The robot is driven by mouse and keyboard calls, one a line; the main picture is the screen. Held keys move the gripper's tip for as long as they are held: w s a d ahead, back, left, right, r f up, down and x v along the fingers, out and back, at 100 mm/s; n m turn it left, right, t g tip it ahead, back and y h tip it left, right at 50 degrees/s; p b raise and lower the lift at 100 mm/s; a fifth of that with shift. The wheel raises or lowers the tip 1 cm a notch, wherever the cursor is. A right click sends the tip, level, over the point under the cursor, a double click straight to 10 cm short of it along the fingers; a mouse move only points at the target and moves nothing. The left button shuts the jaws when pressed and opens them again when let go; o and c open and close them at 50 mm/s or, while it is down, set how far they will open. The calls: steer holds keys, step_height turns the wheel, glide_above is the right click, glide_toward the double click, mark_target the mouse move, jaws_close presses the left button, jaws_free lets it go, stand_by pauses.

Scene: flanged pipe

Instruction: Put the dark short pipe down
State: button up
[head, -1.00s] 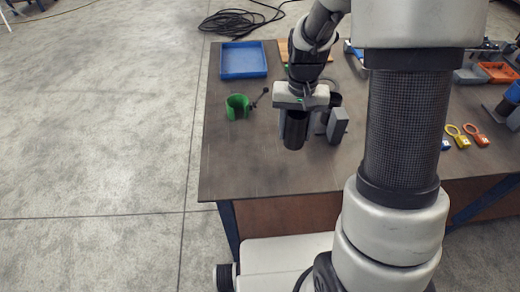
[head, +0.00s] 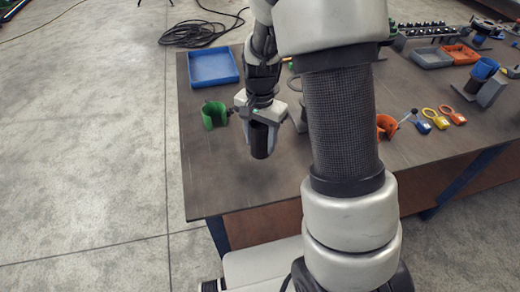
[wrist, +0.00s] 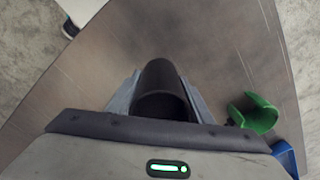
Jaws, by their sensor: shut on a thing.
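The dark short pipe (head: 259,141) is held in my gripper (head: 260,128), above the brown table near its front left part. In the wrist view the pipe (wrist: 160,88) stands between the two grey fingers (wrist: 160,97), with its open end towards the camera. The fingers touch it on both sides. In the head view the pipe hangs upright or nearly so; whether its lower end touches the table I cannot tell.
A green cradle (head: 214,114) stands left of my gripper, with a blue tray (head: 213,67) behind it. An orange holder (head: 386,125) and several coloured tags (head: 441,121) lie to the right. The table's front left surface (head: 215,180) is bare.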

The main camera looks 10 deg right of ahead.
mark_target(260, 149)
steer(key=shift+f, duration=1.7)
steer(key=shift+f+b, duration=0.15)
steer(key=shift+b, duration=0.15)
steer(key=o, duration=1.3)
